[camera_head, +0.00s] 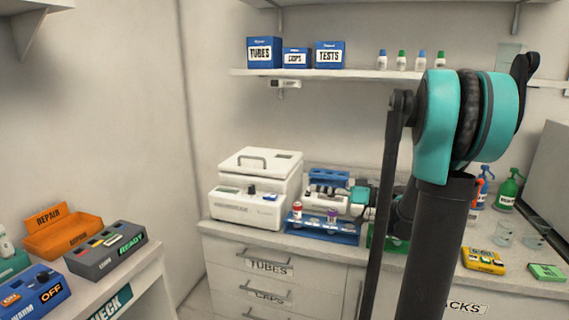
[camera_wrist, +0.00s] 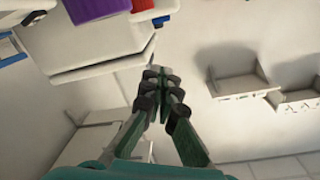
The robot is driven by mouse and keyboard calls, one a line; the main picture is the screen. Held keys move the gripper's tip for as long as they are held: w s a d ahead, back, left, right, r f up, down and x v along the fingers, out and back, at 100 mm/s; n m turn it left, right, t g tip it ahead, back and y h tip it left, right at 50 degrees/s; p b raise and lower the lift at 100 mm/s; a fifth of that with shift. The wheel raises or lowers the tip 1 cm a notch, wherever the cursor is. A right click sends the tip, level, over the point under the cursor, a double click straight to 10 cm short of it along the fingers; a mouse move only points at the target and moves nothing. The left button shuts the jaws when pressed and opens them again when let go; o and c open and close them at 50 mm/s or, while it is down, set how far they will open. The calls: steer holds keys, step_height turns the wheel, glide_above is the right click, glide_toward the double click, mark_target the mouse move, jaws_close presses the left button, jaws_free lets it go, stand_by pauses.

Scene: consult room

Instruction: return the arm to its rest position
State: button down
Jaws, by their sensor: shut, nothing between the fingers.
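My gripper (camera_wrist: 160,76) shows in the wrist view with its two green and black fingers together at the tips. Nothing is held between them. My arm, teal and black, rises large at the right of the head view and reaches down toward the counter. Its teal wrist shows over the counter, partly hidden by my own links. The fingertips are hard to make out in the head view. In the wrist view, a purple cap (camera_wrist: 95,8) lies beyond the fingers at the top edge, apart from them.
A blue rack (camera_head: 322,231) with capped tubes stands near the counter edge. A white centrifuge-like machine (camera_head: 248,208) is left of it. Green (camera_head: 509,190) and blue spray bottles, clear beakers and a yellow box (camera_head: 483,261) stand at right. A shelf (camera_head: 340,74) runs above.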

steer(key=s+a+f+m+h, duration=0.1)
steer(key=s+f, duration=0.1)
steer(key=s+a+f+m+g+h, duration=0.1)
steer(key=s+f+h, duration=0.1)
steer(key=f, duration=0.1)
steer(key=s+a+f+h, duration=0.1)
steer(key=s+f, duration=0.1)
steer(key=f, duration=0.1)
steer(key=shift+a+f+m+g, duration=0.25)
steer(key=shift+a+m+g, duration=0.05)
steer(key=shift+m, duration=0.1)
steer(key=s+f+h, duration=0.1)
steer(key=f, duration=0.1)
steer(key=s+f+m+h, duration=0.1)
steer(key=s+f, duration=0.1)
steer(key=s+f+h, duration=0.1)
steer(key=f, duration=0.1)
steer(key=shift+s+d+m+g+h, duration=0.3)
steer(key=shift+m+g, duration=0.1)
steer(key=s+d+f+m+h, duration=0.3)
steer(key=s+d+f+h, duration=0.6)
steer(key=s+d, duration=0.1)
steer(key=shift+s+d+f+m, duration=0.25)
steer(key=shift+s+d+m, duration=0.15)
steer(key=shift+d, duration=0.25)
